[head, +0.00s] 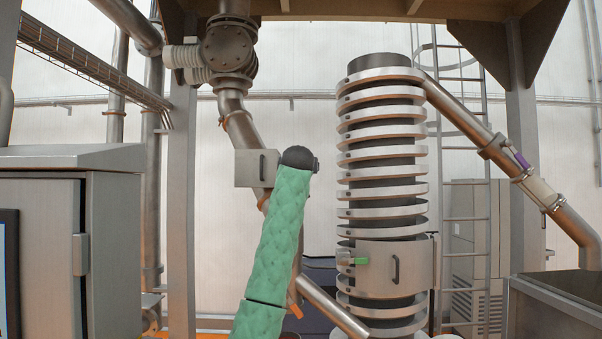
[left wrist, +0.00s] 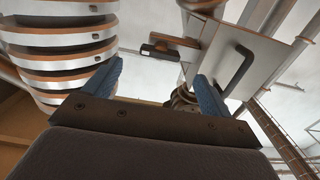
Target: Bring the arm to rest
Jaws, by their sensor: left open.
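My left gripper (left wrist: 160,74) shows in the left wrist view as two blue fingers set wide apart, with nothing between them. Beyond the fingers is a metal plate with a dark handle (left wrist: 238,68) and a small brown-and-dark latch (left wrist: 170,46). My green padded arm (head: 275,245) rises through the lower middle of the head view, with a dark rounded end on top. The left gripper's fingers cannot be made out in the head view. My right gripper is in neither view.
A small handled box (head: 246,168) is on the pipe behind my arm. A grey cabinet (head: 110,240) stands left; a metal hopper (head: 560,305) is right.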

